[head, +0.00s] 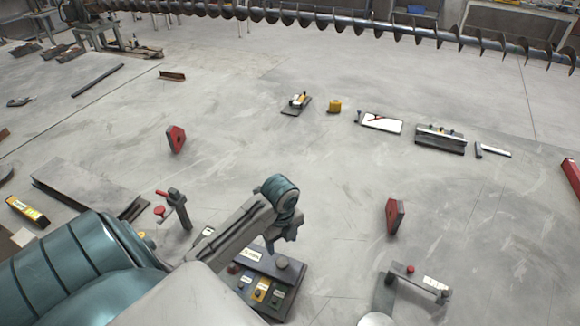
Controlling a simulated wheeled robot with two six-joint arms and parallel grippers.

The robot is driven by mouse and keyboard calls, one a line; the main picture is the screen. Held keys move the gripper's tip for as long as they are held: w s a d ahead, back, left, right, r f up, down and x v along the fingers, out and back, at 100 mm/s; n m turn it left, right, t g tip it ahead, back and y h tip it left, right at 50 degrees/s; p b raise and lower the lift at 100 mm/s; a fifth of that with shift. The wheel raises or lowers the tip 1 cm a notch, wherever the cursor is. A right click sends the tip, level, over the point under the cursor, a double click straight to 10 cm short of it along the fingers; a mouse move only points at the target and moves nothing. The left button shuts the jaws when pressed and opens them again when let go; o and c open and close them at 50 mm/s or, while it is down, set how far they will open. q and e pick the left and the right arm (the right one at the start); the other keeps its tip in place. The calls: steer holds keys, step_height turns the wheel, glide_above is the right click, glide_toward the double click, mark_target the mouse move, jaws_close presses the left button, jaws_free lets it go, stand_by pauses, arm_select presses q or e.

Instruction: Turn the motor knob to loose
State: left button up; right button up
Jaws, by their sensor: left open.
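A dark control box (297,282) sits on the floor at the bottom centre of the head view. The lettering is too small to read, so I cannot tell which control is the motor knob. My left gripper (281,240) is open and points down over the back of the box, just above the grey knob in the picture. I cannot tell whether it touches anything. My arm hides the box's left part.
A long auger (340,22) spans the back. A clamp (176,207) stands left of my gripper, another (415,280) lies right. Red blocks (175,139) (394,216) rest on the floor. Tools and a white clipboard (381,124) lie farther back.

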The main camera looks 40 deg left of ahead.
arm_select(q)
steer(key=p, duration=0.1)
glide_above(282, 262)
steer(key=f, duration=0.4)
steer(key=shift+s+f, duration=0.2)
steer(key=shift+f, duration=0.1)
steer(key=f, duration=0.1)
steer(key=f+p, duration=0.1)
steer(key=f, duration=0.2)
steer(key=shift+w+f, duration=0.25)
steer(key=shift+f, duration=0.35)
steer(key=shift+c, duration=1.3)
steer(key=c, duration=0.7)
steer(key=shift+c, duration=0.2)
arm_select(e)
steer(key=r, duration=0.2)
steer(key=shift+s+d+r, duration=0.1)
steer(key=shift+s+r, duration=0.2)
steer(key=shift+r, duration=0.1)
